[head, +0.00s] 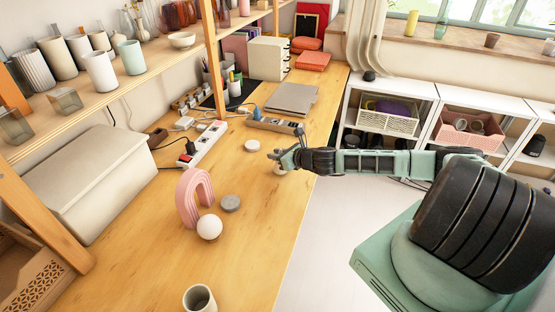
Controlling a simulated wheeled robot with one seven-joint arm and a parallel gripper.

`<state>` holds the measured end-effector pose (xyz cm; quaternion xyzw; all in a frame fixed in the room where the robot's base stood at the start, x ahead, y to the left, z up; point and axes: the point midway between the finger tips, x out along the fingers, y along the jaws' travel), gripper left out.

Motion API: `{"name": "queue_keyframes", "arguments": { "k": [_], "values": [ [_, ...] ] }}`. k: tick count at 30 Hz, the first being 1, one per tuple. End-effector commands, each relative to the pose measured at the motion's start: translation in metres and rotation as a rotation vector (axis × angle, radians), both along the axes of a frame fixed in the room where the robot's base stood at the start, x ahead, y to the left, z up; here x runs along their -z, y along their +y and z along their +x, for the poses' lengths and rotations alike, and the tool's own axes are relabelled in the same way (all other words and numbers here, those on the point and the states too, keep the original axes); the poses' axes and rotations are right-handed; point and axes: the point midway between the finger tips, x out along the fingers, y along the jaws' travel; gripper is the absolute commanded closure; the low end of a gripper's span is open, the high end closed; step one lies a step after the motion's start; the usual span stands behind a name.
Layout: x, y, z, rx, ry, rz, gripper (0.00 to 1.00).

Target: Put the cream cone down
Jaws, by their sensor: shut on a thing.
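My gripper (277,157) reaches in from the right over the wooden desk, close to its right edge. It is shut on a small cream thing, taken as the cream cone (279,169), which shows just below the fingers. Most of the cone is hidden by the gripper, so its shape and tilt cannot be made out. I cannot tell whether its base touches the desk (262,225).
A pale disc (252,146) lies just left of my gripper. A pink arch (194,200), grey disc (231,203) and white ball (210,227) stand nearer. A power strip (275,124) lies behind. The desk's front right is clear.

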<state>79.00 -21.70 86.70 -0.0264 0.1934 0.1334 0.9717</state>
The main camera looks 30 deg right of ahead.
Motion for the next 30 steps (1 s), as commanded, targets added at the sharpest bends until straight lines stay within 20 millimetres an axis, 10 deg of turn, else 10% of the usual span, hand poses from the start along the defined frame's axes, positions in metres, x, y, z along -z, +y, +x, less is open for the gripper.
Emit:
{"name": "queue_keyframes", "arguments": {
  "k": [16,30],
  "values": [
    [-0.082,0.009,0.0,-0.009,-0.002,-0.002,1.0],
    [-0.084,0.161,-0.02,-0.022,-0.008,-0.014,1.0]
  ]
}}
